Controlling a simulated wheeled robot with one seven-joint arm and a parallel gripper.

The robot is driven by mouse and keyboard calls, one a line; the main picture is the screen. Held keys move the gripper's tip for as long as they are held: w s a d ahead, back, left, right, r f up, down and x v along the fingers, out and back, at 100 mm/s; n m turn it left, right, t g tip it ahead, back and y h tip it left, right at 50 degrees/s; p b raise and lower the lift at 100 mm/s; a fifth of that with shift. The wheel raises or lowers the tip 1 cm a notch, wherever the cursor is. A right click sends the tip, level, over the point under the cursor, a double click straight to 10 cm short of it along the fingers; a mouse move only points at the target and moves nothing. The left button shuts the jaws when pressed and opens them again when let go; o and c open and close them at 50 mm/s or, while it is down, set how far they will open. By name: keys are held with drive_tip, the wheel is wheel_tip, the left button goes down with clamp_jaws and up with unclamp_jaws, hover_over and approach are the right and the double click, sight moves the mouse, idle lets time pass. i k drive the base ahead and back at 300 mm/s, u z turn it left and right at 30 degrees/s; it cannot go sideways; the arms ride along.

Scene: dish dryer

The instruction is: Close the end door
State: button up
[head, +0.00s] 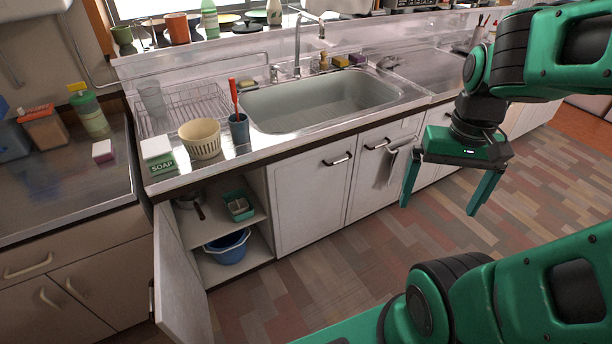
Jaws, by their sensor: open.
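The end door (182,272) is a white cabinet door at the left end of the sink unit. It stands open, swung out toward me, with a dark handle (152,299) on its outer left side. The open cabinet (257,216) behind it shows a shelf with a pan (198,206) and a green box (239,207), and a blue basin (228,247) below. My gripper (437,206) is open and empty, pointing down over the floor in front of the right-hand doors. It is well to the right of the end door and apart from it.
Shut white doors (311,195) with dark handles run right of the open cabinet. A towel (391,163) hangs from one handle. The counter holds a soap box (158,155), a colander (200,138) and a dish rack (182,108). The floor (300,280) between gripper and end door is clear.

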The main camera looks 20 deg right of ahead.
sight(182, 312)
drive_tip(key=u, duration=1.85)
drive_tip(key=k, duration=0.85)
drive_tip(key=z, duration=0.35)
drive_tip(key=i, duration=1)
